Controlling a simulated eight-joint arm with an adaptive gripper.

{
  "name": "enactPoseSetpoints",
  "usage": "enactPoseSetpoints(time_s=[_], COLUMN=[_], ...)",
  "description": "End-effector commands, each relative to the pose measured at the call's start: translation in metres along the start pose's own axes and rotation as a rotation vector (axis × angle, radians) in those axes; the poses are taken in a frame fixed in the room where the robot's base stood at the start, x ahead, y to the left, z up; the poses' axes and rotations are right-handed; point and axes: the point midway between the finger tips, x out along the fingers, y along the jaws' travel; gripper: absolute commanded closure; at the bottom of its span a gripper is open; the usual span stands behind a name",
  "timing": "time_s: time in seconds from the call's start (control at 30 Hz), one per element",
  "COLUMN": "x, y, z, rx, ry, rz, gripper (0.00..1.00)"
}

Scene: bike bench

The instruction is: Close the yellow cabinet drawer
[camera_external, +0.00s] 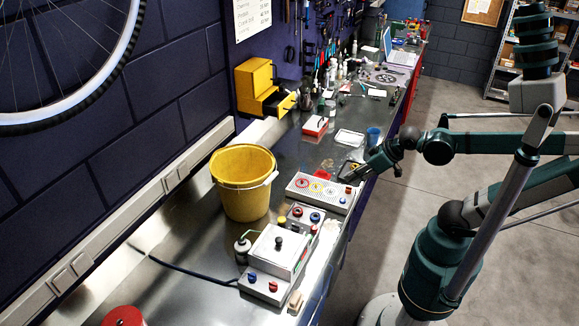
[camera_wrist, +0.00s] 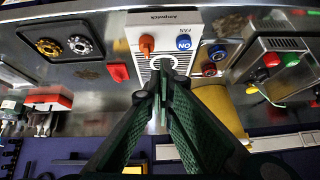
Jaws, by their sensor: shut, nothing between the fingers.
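The yellow cabinet (camera_external: 250,78) stands against the wall at the back left of the bench in the external view. Its yellow drawer (camera_external: 286,105) is at the lower front and sticks out toward the bench. My gripper (camera_external: 345,170) is over the right edge of the bench, near the white panel with coloured rings, well apart from the cabinet. In the wrist view my gripper (camera_wrist: 163,88) has its fingers together and empty, over that white panel (camera_wrist: 165,30).
A yellow bucket (camera_external: 243,185) stands between the wall and the panel (camera_external: 322,192). A white control box (camera_external: 275,252) is nearer the front. Bottles and tools crowd the back.

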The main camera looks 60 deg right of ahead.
Motion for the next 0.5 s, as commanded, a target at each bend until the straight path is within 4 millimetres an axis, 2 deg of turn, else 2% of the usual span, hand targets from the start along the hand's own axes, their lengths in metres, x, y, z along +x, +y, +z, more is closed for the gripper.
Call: enactPoseSetpoints(time_s=[0.27, 0.5], x=[0.000, -0.001], y=[-0.005, 0.000], z=[-0.049, -0.098], rx=[0.208, 0.435], ry=[0.062, 0.138], rz=[-0.085, -0.175], gripper=[1.00, 1.00])
